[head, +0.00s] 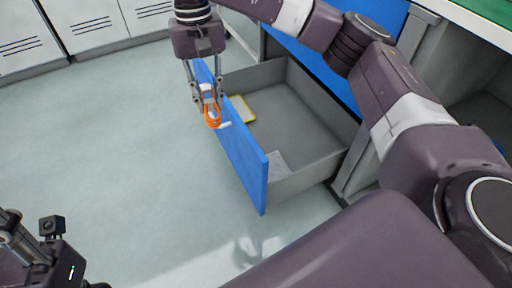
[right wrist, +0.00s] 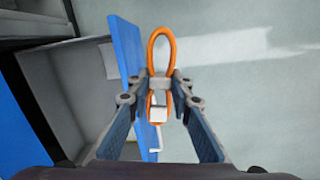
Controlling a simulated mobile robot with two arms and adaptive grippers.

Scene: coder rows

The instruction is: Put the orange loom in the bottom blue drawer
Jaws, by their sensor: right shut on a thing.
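The orange loom (head: 213,116) is a looped orange cable with a pale band, and it also shows in the right wrist view (right wrist: 161,48). My right gripper (head: 208,99) is shut on it, and its fingertips (right wrist: 160,88) pinch the loom near its middle. The loom hangs by the outer side of the blue drawer front in the head view; whether it touches the front I cannot tell. The bottom blue drawer (head: 254,168) is pulled open, with a grey inside. My left gripper (head: 50,228) is only partly visible at the lower left, its fingers unclear.
In the drawer lie a yellow-edged item (head: 243,109) and a pale sheet (head: 277,163); much of its floor is bare. A white handle (head: 224,125) sits on the drawer front. White cabinets (head: 85,22) stand at the back left. The floor left of the drawer is clear.

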